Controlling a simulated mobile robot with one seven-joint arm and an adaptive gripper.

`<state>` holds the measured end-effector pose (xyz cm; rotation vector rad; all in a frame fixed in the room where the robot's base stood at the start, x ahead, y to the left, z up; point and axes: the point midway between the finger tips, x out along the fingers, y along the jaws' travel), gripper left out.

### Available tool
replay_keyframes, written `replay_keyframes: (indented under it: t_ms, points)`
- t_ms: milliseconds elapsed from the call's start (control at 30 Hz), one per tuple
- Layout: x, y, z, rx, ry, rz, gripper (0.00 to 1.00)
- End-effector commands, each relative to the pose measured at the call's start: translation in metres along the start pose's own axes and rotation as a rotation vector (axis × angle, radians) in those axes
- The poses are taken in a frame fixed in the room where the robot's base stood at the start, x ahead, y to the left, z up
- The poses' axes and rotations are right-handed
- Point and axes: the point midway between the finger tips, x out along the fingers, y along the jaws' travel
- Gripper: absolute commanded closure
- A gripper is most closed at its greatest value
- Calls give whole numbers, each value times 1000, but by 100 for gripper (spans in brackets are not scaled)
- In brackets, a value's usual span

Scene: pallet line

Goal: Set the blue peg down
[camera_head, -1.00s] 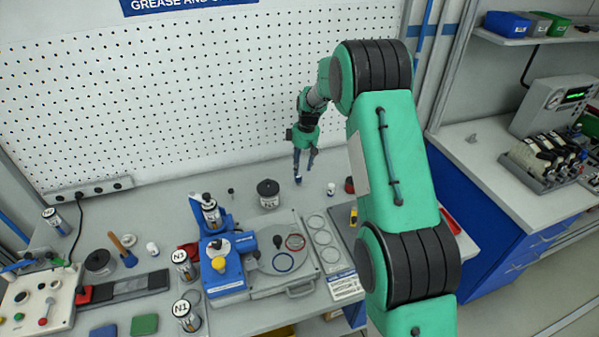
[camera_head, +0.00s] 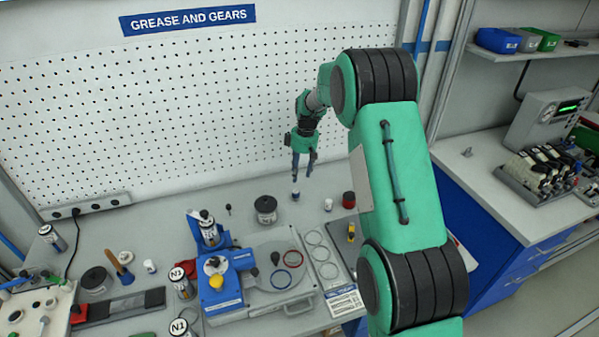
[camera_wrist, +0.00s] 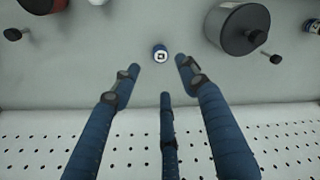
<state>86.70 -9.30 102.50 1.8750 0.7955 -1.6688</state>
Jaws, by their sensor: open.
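The blue peg (camera_head: 295,194) stands upright on the bench top near the pegboard, small and with a pale top. In the wrist view the peg (camera_wrist: 161,54) shows its white end with a dark square mark, just beyond the fingertips. My gripper (camera_head: 302,177) is above the peg, fingers pointing down, open and empty. In the wrist view the blue fingers of my gripper (camera_wrist: 160,73) are spread, with clear space between them and the peg.
A dark lidded pot (camera_head: 265,209) stands left of the peg. A small white-topped item (camera_head: 328,204) and a red-and-black pot (camera_head: 348,200) stand to the right. A blue fixture (camera_head: 220,279) and a tray with rings (camera_head: 318,243) are nearer. The pegboard (camera_head: 150,110) rises behind.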

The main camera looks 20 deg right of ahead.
Motion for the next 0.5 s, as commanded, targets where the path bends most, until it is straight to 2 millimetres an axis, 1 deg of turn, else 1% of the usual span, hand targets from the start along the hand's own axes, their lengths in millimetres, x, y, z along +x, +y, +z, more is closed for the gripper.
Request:
replay_keyframes:
  t_ms: [167,267,367,467,500]
  points:
    - [-2,-1,0,2,1,1,56]
    - [-9,-4,0,8,2,5,56]
    - [-24,-10,1,20,7,13,56]
    - [-44,-21,3,41,12,24,56]
    - [-54,-26,4,50,15,30,56]
